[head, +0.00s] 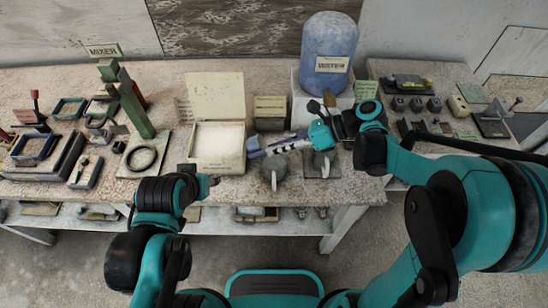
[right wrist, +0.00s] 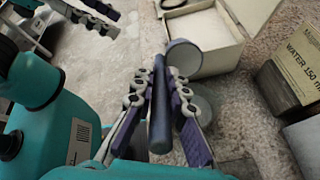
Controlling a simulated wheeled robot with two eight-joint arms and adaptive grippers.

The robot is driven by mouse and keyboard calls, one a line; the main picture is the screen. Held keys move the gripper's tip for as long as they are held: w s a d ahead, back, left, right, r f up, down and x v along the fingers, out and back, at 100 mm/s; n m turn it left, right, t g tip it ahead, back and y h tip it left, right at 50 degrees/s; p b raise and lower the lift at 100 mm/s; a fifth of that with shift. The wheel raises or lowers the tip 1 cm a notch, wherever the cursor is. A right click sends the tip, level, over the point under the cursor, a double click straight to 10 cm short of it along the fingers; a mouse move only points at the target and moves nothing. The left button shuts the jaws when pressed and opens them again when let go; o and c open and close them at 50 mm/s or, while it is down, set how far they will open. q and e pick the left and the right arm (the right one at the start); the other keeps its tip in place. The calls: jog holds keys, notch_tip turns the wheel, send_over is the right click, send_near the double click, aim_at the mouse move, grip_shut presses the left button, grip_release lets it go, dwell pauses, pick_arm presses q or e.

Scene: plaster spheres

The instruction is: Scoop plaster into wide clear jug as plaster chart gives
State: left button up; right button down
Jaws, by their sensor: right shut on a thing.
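My right gripper (head: 262,148) is shut on the blue-purple handle of a scoop (right wrist: 184,57), best seen in the right wrist view (right wrist: 160,85). The scoop's round pale cup shows beyond the fingers, close to the box wall in that view. The plaster box (head: 218,168) stands open at the table's middle, with white plaster (head: 218,136) inside. Two grey, see-through vessels (head: 272,176) (head: 323,163) stand right of it; I cannot tell which is the wide jug. My left gripper (head: 212,181) is in front of the box; its opening is unclear.
A card (head: 270,106) behind the gripper reads "WATER 150 m..." in the wrist view (right wrist: 305,65). A blue water tank (head: 328,42) stands at the back. A green column mixer (head: 134,105) is left of the box. Small tools crowd both table ends.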

jog(key=shift+d+f+y+b, duration=0.3)
jog(key=shift+y+b, duration=0.3)
jog(key=shift+b, duration=0.55)
jog(key=shift+d+y+b, duration=0.1)
jog(key=shift+y+b, duration=0.2)
jog(key=shift+b, duration=0.1)
